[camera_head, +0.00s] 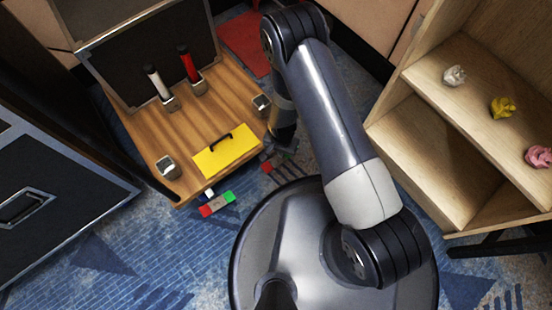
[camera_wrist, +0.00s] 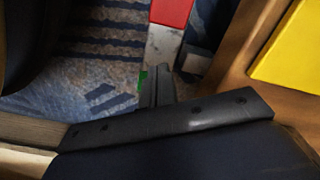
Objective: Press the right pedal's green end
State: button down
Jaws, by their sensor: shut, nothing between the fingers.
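The right pedal shows its red end (camera_head: 267,167) on the floor by the table's right front corner in the head view; the rest is behind my gripper (camera_head: 277,153). In the wrist view the red end (camera_wrist: 172,10) is at the top, with a grey middle (camera_wrist: 162,45) below it. A sliver of the green end (camera_wrist: 142,80) shows beside my shut, empty gripper (camera_wrist: 158,75), which hides most of it. I cannot tell whether the fingertips touch it. The left pedal (camera_head: 216,204) lies on the floor, red at left, green at right.
A wooden table (camera_head: 225,110) holds a yellow panel (camera_head: 225,151) with a black handle, and a red and a white stick (camera_head: 157,82) in holders. A wooden shelf (camera_head: 445,110) with crumpled coloured pieces stands at right. A black case (camera_head: 50,190) stands at left.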

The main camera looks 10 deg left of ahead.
notch_tip(320, 180, up, 6)
jog(key=p, duration=0.3)
jog(key=shift+r, duration=0.15)
dwell(0.4)
jog(key=shift+f+b, duration=1.95)
jog(key=shift+f, duration=1.6)
jog(key=shift+d, duration=0.1)
